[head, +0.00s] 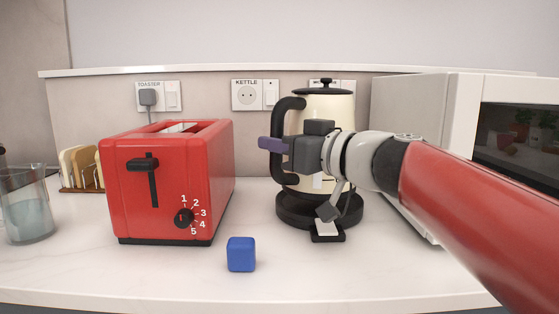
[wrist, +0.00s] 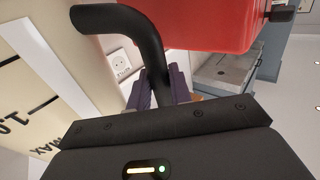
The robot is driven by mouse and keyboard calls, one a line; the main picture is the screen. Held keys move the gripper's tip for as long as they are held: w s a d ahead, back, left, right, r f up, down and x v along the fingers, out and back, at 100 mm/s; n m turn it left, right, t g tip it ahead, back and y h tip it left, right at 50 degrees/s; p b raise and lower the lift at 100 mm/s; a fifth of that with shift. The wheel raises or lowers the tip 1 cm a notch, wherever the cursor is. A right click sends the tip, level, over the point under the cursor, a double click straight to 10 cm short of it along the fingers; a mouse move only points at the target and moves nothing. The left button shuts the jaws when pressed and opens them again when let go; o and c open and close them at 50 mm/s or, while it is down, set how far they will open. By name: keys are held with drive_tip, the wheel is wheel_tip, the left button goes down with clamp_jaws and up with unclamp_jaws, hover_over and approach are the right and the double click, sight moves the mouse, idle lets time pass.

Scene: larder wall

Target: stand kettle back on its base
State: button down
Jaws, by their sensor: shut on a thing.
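The cream kettle (head: 318,104), with a black lid and a black handle (head: 289,104), stands upright at the back of the counter, directly over its round black base (head: 290,213). My arm hides part of its lower body, and I cannot tell if it rests fully on the base or sits slightly above. My gripper (head: 272,146) is shut on the handle from the front. In the wrist view the purple fingers (wrist: 158,88) close around the black handle (wrist: 124,18), with the marked kettle side (wrist: 35,72) at left.
A red toaster (head: 150,190) stands left of the kettle; a white microwave (head: 405,95) is close on the right. A blue cube (head: 241,254) lies in front. A toast rack (head: 80,170) and clear jug (head: 27,210) are far left. Wall sockets (head: 247,95) are behind.

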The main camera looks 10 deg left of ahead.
drive_tip(key=shift+f+b, duration=0.6)
drive_tip(key=shift+f, duration=0.75)
drive_tip(key=c, duration=1.3)
unclamp_jaws()
drive_tip(key=shift+f, duration=0.25)
drive_tip(key=shift+d+r, duration=0.1)
drive_tip(key=shift+r, duration=0.05)
drive_tip(key=v, duration=1.1)
drive_tip(key=shift+s+d, duration=0.25)
drive_tip(key=shift+d, duration=0.1)
